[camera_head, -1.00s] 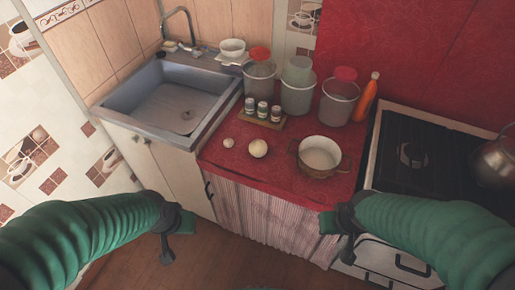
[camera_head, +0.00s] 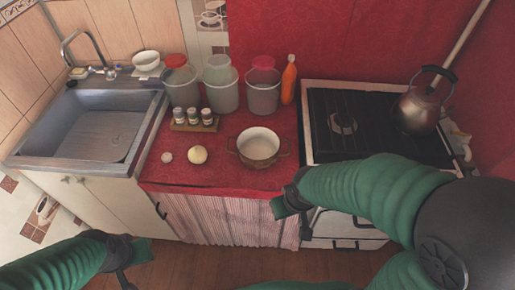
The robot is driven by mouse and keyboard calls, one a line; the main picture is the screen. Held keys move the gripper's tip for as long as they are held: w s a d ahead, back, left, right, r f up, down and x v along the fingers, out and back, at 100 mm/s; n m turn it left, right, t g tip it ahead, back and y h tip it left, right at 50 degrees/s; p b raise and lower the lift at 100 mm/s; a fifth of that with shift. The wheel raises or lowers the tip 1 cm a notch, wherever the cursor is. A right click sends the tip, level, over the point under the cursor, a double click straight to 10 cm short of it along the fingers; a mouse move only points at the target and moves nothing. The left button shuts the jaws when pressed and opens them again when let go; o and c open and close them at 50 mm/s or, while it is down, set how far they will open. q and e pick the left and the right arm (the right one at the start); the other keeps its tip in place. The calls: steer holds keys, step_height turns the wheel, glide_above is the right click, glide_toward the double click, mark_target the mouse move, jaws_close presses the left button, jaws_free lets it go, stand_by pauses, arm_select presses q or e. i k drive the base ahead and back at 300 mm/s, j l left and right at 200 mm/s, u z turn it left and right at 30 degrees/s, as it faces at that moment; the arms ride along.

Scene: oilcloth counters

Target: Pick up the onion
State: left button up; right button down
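A pale, round, cream-coloured vegetable (camera_head: 198,155), which looks like the onion, rests on the red oilcloth counter (camera_head: 222,178) near its front edge. A smaller whitish bulb (camera_head: 167,157) lies just left of it. My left gripper (camera_head: 134,266) is low at the front left, below counter height and well apart from the onion. Its two prongs look spread, with nothing between them. My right gripper (camera_head: 292,217) is at the counter's front right edge, right of and nearer than the onion. Its prongs also look spread and empty.
A two-handled pot (camera_head: 258,147) stands right of the onion. A spice rack with jars (camera_head: 193,124) and lidded containers (camera_head: 221,90) stand behind. An orange bottle (camera_head: 289,80) is beside them. The sink (camera_head: 88,130) is left; the stove (camera_head: 370,125) with a kettle (camera_head: 418,108) is right.

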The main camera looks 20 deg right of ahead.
mark_target(197, 153)
steer(key=i+j+z, duration=0.1)
steer(key=i+j, duration=0.25)
steer(key=j, duration=0.15)
steer(key=i+j+z, duration=0.1)
steer(key=i+j, duration=0.25)
steer(key=j, duration=0.15)
